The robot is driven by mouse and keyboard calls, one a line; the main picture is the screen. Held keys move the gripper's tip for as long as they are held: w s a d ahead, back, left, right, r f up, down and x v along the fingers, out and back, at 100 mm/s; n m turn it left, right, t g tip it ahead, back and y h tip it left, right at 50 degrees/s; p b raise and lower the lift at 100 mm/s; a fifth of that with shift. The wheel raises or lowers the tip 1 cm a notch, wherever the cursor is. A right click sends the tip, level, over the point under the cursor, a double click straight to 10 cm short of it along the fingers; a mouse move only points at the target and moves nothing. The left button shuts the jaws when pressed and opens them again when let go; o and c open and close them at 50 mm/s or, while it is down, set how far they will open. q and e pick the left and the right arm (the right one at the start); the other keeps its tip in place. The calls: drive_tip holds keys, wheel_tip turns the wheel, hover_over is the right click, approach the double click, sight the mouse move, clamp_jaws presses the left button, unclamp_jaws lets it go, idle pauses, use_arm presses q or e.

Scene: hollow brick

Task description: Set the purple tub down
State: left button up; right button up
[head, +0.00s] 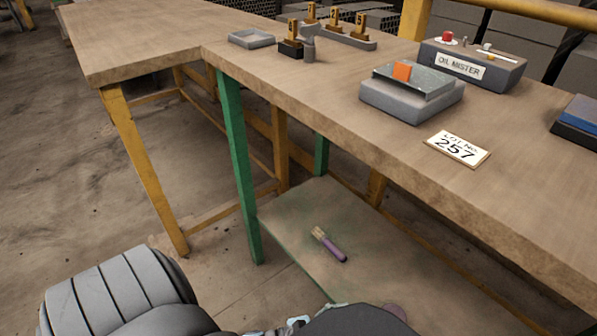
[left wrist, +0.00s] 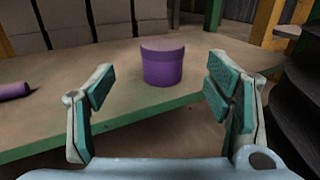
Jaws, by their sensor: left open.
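The purple tub (left wrist: 162,66) stands upright on the lower shelf, near its green front edge, in the left wrist view. In the head view only a mauve sliver of it (head: 395,311) shows at the bottom, behind my arm. My left gripper (left wrist: 160,70) is open, with its teal-padded fingers spread wide to either side of the tub in the picture. The fingers do not touch the tub, and nothing is held. In the head view a bit of the left gripper (head: 292,325) shows at the bottom edge. My right gripper is not in view.
The lower shelf (head: 300,215) also holds a purple-handled brush (head: 329,244); its handle shows at left in the wrist view (left wrist: 14,90). A green leg (head: 238,165) rises at the shelf's left. The workbench (head: 330,110) overhead carries an oil mister (head: 470,68) and a lot-number card (head: 457,148).

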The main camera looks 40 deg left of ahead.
use_arm(q)
drive_tip(key=w+a+r+n+t+y, duration=0.1)
drive_tip(key=w+a+r+n+y, duration=0.4)
drive_tip(key=n, duration=0.5)
drive_tip(key=w+a+r+n+t+y, duration=0.1)
drive_tip(key=w+a+r+n+y, duration=0.25)
drive_tip(key=r+n, duration=0.5)
drive_tip(key=s+f+n+g+y, duration=0.1)
drive_tip(key=s+f+n+g, duration=0.6)
drive_tip(key=s+n, duration=0.4)
drive_tip(key=s+f+n+g, duration=0.7)
drive_tip(key=s+n, duration=0.3)
drive_tip(key=n, duration=0.2)
drive_tip(key=shift+s+d+f+y, duration=0.15)
drive_tip(key=shift+s+f+y, duration=0.2)
drive_tip(key=shift+f, duration=0.1)
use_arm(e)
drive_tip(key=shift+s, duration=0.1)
